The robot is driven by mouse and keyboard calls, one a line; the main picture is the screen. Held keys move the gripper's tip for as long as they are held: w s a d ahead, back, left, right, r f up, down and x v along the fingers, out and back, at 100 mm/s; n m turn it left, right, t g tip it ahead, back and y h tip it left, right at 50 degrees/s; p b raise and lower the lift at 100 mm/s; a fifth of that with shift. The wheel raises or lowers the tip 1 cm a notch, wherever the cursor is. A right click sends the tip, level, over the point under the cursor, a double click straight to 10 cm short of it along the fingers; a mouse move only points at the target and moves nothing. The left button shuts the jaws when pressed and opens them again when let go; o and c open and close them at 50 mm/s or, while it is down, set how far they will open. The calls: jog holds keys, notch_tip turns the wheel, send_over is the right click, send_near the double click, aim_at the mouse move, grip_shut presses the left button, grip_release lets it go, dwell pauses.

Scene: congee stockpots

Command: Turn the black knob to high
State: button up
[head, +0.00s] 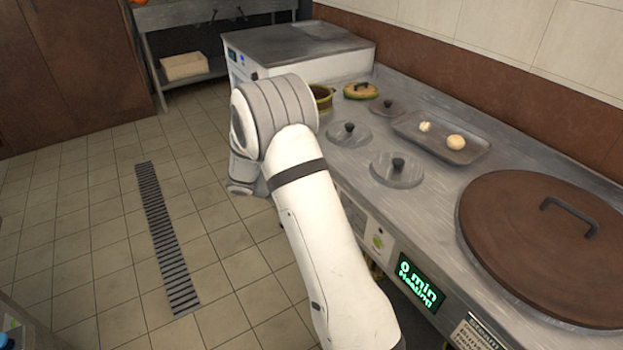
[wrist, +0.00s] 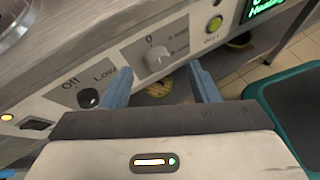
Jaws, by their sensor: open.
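The black knob (wrist: 88,98) is on the front panel in the wrist view, left of my gripper. "Off" is printed above it and "Low" to its upper right; which way it points is too small to tell. My gripper (wrist: 160,67) is open, with its two blue fingers apart and nothing held. The left finger is just right of the black knob, seemingly apart from it. A grey knob (wrist: 157,58) with a "0" above it shows between the fingertips; I cannot tell the gap to it. In the head view my arm hides the gripper and the black knob.
A green button (wrist: 215,23) and a lit display, also in the head view (head: 420,285), are right of the grey knob. The counter holds a large brown lid (head: 530,235), small metal lids (head: 398,170) and a tray (head: 412,130). The tiled floor left of my arm is clear.

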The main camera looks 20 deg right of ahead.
jog(key=w+a+f+n+t+h+p, duration=0.3)
jog(key=w+f+n+t+h+p, duration=0.3)
jog(key=w+f+n, duration=0.4)
jog(key=w+x, duration=0.1)
jog(key=x, duration=0.7)
jog(key=shift+w+a+r+t+y, duration=0.15)
jog(key=shift+r+t+y, duration=0.15)
jog(key=shift+r+t, duration=0.1)
jog(key=shift+c, duration=0.2)
